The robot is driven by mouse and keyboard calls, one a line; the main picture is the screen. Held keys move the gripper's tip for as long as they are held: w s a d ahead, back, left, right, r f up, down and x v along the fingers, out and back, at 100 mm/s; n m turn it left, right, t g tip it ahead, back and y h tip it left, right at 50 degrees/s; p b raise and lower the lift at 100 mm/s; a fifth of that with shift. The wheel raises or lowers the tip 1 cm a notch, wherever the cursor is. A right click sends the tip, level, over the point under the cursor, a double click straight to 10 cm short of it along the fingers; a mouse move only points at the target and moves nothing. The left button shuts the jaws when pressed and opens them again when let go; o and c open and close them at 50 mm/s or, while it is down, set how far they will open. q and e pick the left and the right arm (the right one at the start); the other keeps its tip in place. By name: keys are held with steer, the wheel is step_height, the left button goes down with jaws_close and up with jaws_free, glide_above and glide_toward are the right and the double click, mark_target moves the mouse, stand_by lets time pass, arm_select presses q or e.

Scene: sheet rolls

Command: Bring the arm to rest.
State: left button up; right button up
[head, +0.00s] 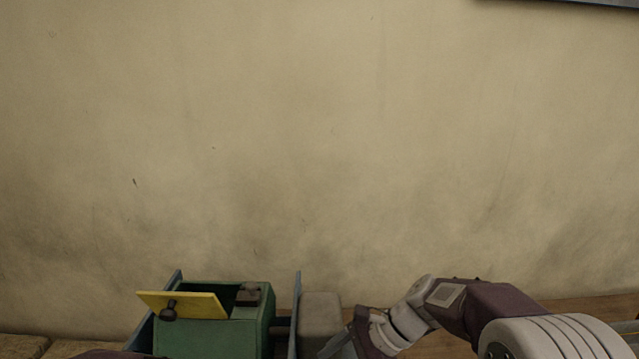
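My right arm comes in from the right and reaches down toward the bottom middle of the head view. Its gripper (340,346) is at the bottom edge, partly cut off, just right of a grey block (320,309). I cannot tell whether it is open or shut, or whether it touches anything. My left gripper is not in view; a small dark maroon piece at the bottom left edge may be part of my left arm.
Wooden table (590,307) shows along the bottom. A bare, stained wall (320,140) fills the rest.

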arm_select(q)
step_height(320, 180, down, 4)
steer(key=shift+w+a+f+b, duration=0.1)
steer(key=shift+b, duration=1.05)
arm_select(e)
steer(key=s+d+f+n+t+h, duration=0.1)
steer(key=s+d+f+n+h, duration=0.6)
steer(key=d+f+n, duration=0.7)
steer(key=shift+s+d+f+h, duration=0.2)
steer(key=shift+s+h, duration=0.1)
steer(key=shift+s, duration=0.9)
steer(key=shift+s, duration=0.15)
